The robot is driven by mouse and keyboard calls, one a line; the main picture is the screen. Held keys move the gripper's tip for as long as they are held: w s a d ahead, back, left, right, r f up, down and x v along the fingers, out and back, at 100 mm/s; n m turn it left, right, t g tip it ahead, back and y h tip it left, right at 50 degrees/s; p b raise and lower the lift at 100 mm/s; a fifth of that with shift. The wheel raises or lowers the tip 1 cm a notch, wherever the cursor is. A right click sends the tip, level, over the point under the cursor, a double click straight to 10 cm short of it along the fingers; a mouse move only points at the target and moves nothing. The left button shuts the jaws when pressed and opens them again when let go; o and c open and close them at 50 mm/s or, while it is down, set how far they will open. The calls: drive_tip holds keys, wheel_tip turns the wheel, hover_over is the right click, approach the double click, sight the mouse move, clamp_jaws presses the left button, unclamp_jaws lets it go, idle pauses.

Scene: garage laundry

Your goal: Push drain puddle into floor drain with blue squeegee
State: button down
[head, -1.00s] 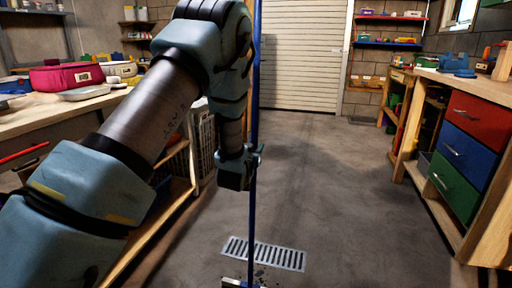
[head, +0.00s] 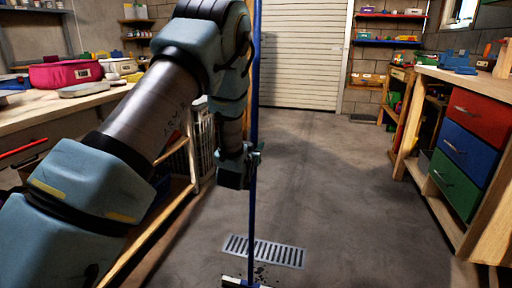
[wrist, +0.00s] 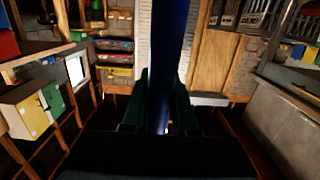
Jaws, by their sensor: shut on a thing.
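The blue squeegee (head: 253,210) stands nearly upright, its long pole running up past the top of the head view. Its head (head: 243,283) is on the floor at the bottom edge, just in front of the floor drain. My gripper (head: 253,158) is shut on the pole at mid-height; the pole also fills the middle of the wrist view (wrist: 172,60), between the fingers. The floor drain (head: 285,254) is a slotted metal grate. Small dark wet spots (head: 261,272) show between the squeegee head and the grate. The rest of the puddle is hidden or out of view.
A wooden workbench (head: 60,115) with a pink case (head: 66,75) stands on the left. A bench with red, blue and green drawers (head: 468,150) stands on the right. The concrete floor between them is clear up to the roller door (head: 305,55).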

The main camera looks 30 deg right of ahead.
drive_tip(key=shift+f+b, duration=0.5)
drive_tip(key=shift+f, duration=0.1)
drive_tip(key=r+b+x, duration=0.1)
drive_tip(key=b+x, duration=0.5)
drive_tip(key=x, duration=1.5)
drive_tip(key=shift+w+r+b, duration=0.15)
drive_tip(key=shift+r+b, duration=0.1)
drive_tip(key=shift+b, duration=0.1)
idle(0.4)
drive_tip(key=shift+d, duration=0.1)
drive_tip(key=r, duration=0.1)
drive_tip(key=s+a+r+p, duration=0.1)
drive_tip(key=r, duration=0.1)
drive_tip(key=r+p, duration=0.1)
drive_tip(key=r, duration=0.1)
drive_tip(key=shift+s+a, duration=0.2)
drive_tip(key=shift+s, duration=0.05)
idle(0.4)
